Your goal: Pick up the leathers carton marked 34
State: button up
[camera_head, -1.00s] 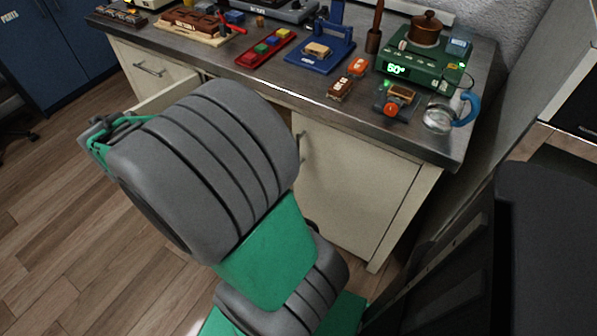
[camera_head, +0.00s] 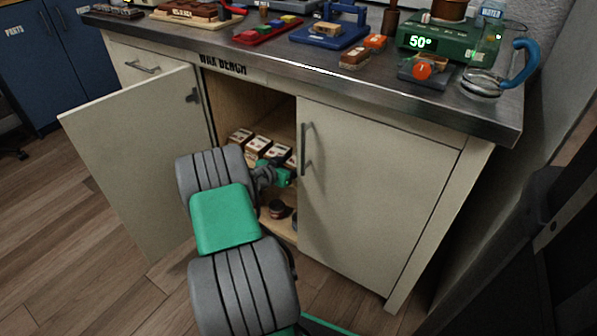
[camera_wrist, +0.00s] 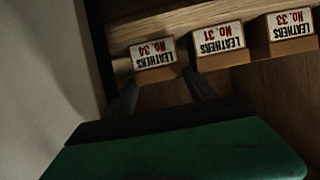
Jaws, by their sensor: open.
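In the wrist view the leathers carton marked No. 34 (camera_wrist: 152,54) is a small box with a pale, red-and-black label, shown upside down. It stands on the cabinet shelf, leftmost of the cartons in that view. My gripper (camera_wrist: 158,84) is open and empty, its two fingertips just short of this carton and roughly lined up with its two sides. In the head view my gripper (camera_head: 280,174) is inside the open cabinet, in front of the row of cartons. The carton labels are too small to read there.
Cartons No. 31 (camera_wrist: 218,40) and No. 33 (camera_wrist: 290,25) stand beside it with small gaps. The open left door (camera_head: 135,150) and closed right door (camera_head: 370,190) flank the opening. A dark round jar (camera_head: 277,209) sits lower down. The bench top (camera_head: 330,72) is above.

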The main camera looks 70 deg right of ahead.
jog(key=shift+d, duration=0.2)
jog(key=c, duration=1.1)
jog(key=shift+o, duration=0.2)
jog(key=shift+r, duration=0.15)
